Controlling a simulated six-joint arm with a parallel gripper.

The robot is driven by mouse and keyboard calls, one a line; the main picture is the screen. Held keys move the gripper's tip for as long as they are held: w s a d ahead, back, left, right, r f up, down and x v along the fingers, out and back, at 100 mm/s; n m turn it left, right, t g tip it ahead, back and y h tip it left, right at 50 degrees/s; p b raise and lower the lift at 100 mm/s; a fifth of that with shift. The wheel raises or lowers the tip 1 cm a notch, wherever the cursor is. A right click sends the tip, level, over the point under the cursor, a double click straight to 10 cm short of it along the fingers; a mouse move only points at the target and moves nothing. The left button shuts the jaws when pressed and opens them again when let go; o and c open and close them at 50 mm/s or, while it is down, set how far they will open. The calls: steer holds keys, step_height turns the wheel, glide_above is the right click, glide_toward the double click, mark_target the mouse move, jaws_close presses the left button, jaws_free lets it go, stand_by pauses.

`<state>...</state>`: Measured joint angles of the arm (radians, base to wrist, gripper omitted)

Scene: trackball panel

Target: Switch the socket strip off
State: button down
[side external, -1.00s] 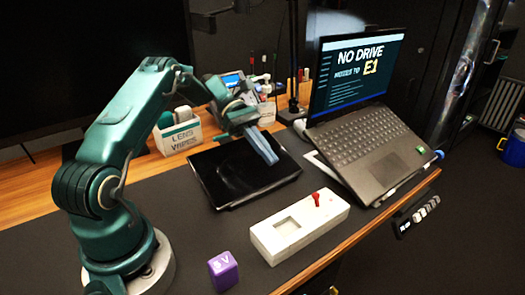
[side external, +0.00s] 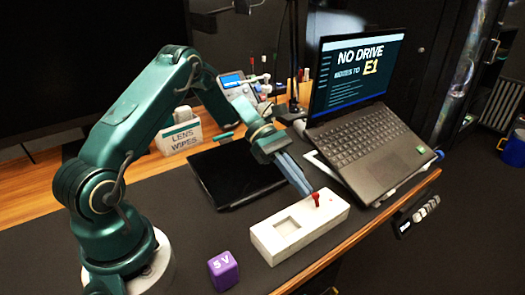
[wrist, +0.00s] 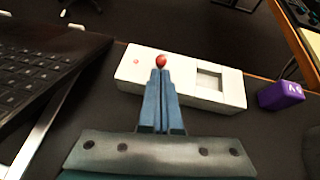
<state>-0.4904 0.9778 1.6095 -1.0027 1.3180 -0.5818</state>
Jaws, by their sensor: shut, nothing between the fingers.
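A white box (side external: 268,240) with a square recess lies on the dark mat near the front edge; I take it for the socket strip. A red-tipped lever (side external: 315,198) stands up from its right part in the side view. In the wrist view the white box (wrist: 228,92) lies ahead, and the lever's red ball (wrist: 160,61) shows just beyond my fingertips. My gripper (side external: 308,192) is shut and empty, its blue fingers slanting down right beside the lever. The wrist view shows the closed fingers (wrist: 160,72) too. I cannot tell whether they touch the lever, whose lower part they hide.
A purple "5 V" cube (side external: 223,271) sits left of the white box. A black flat panel (side external: 225,180) lies behind it. An open laptop (side external: 375,150) stands close on the right. A "Lens wipes" box (side external: 180,137) stands at the back.

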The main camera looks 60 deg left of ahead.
mark_target(314, 194)
steer(key=shift+d+r+y, duration=0.25)
steer(key=shift+r+y, duration=0.05)
steer(key=shift+y, duration=0.45)
steer(key=shift+d+r+y, duration=0.25)
steer(key=shift+r+y, duration=0.05)
steer(key=shift+y, duration=0.45)
steer(key=shift+d+r+y, duration=0.25)
steer(key=shift+d+y, duration=0.15)
steer(key=shift+y, duration=0.45)
steer(key=shift+d+r+y, duration=0.25)
steer(key=shift+d+y, duration=0.1)
steer(key=shift+y, duration=0.5)
steer(key=shift+d+r, duration=0.1)
steer(key=shift+d, duration=0.25)
steer(key=shift+r, duration=0.1)
steer(key=shift+r, duration=0.75)
steer(key=shift+a, duration=0.1)
